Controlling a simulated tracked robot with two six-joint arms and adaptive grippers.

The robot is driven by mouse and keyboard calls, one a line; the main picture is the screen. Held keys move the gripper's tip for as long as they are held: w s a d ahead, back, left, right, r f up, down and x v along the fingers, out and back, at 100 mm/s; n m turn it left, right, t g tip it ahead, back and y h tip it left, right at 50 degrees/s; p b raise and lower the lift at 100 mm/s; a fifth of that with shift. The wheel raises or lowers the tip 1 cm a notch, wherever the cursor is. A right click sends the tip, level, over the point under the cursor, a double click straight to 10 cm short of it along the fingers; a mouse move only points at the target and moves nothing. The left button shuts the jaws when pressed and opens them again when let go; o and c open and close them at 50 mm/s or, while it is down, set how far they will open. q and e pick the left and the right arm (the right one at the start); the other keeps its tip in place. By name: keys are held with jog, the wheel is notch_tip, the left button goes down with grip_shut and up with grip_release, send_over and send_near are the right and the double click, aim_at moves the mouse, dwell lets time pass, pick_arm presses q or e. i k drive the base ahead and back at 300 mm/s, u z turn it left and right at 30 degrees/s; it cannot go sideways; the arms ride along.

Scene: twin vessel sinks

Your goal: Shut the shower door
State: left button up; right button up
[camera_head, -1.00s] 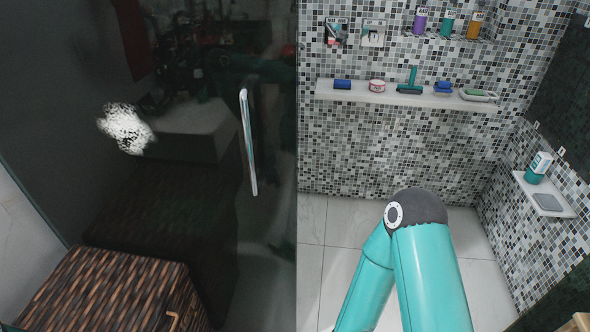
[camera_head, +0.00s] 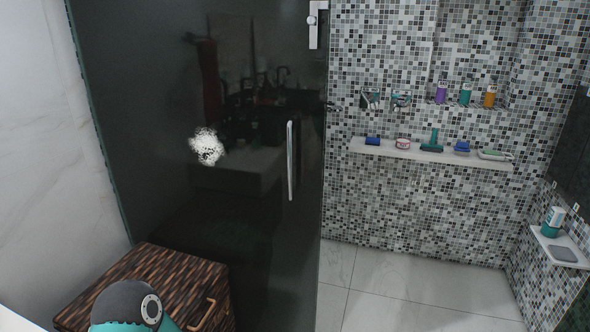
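The shower door (camera_head: 245,225) is a dark, reflective glass panel on the left half of the head view. Its vertical metal handle (camera_head: 291,161) is near the panel's right edge. A metal fitting (camera_head: 318,22) sits at the top by that edge. To the right of the panel the opening into the tiled shower is clear to see. A teal and dark grey link of my own arm shows at the bottom left, in front of the wicker box. Neither gripper is in the picture, and nothing of mine is seen touching the handle.
A brown wicker box (camera_head: 160,275) with a handle stands before the door at lower left. A shelf (camera_head: 430,153) with toiletries crosses the tiled wall. A smaller shelf (camera_head: 558,247) is at right. The tiled floor (camera_head: 400,290) inside is bare.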

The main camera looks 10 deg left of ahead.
aim_at(209, 116)
jog(key=u, duration=0.4)
jog(key=i, duration=0.9)
jog(key=z, duration=0.05)
